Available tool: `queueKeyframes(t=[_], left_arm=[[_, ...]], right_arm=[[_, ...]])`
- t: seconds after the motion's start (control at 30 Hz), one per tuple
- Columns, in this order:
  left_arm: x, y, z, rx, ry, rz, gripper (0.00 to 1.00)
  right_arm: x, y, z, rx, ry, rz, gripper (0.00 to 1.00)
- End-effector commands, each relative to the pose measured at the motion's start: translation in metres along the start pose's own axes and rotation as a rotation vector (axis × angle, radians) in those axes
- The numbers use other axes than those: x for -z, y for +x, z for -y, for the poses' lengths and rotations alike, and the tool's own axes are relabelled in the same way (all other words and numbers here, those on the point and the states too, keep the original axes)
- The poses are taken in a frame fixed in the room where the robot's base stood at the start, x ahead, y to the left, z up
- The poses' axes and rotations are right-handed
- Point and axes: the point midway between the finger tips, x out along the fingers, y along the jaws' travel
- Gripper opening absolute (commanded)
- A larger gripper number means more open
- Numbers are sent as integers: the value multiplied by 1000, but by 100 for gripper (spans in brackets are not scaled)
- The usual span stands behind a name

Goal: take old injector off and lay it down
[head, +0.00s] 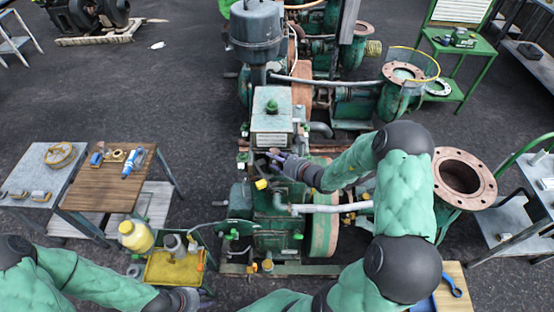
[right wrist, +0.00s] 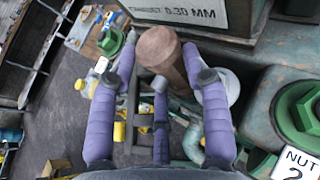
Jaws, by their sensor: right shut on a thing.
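My right gripper (head: 275,160) is at the green pump engine (head: 271,205), just below its box-shaped top. In the right wrist view its purple fingers (right wrist: 160,85) are shut around a brown, rusty cylinder, which looks like the old injector (right wrist: 158,52). Its far end lies close to the labelled block; whether it still sits in the engine I cannot tell. A green nut (right wrist: 300,110) with a "NUT 2" label is at the right of that view. My left gripper (head: 187,298) is low at the left, by the yellow tray (head: 172,272); its fingers are too unclear to read.
A wooden-topped table (head: 105,185) with a blue tool, a ring and small parts stands at the left, beside a grey table (head: 40,170). A yellow bottle (head: 135,236) stands by the tray. A flanged pipe (head: 463,178) is right of my right arm. Dark floor is open at the upper left.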

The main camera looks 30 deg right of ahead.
Motion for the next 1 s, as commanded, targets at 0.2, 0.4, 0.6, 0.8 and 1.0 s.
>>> queueKeyframes(t=[0.2, 0.4, 0.6, 0.8, 1.0], left_arm=[[0, -2, -1, 0, 0, 0, 40], [0, -5, -2, 0, 0, 0, 40], [0, -8, -3, 0, 0, 0, 40], [0, -11, -4, 0, 0, 0, 40], [0, -14, -5, 0, 0, 0, 40]], right_arm=[[-4, -1, -1, -3, -1, 4, 0], [-8, -3, -2, -4, 0, 4, 0], [-12, -4, -2, -5, 1, 3, 0], [-17, -6, -2, -5, 1, 3, 0], [-21, -8, -3, -6, 1, 2, 0]])
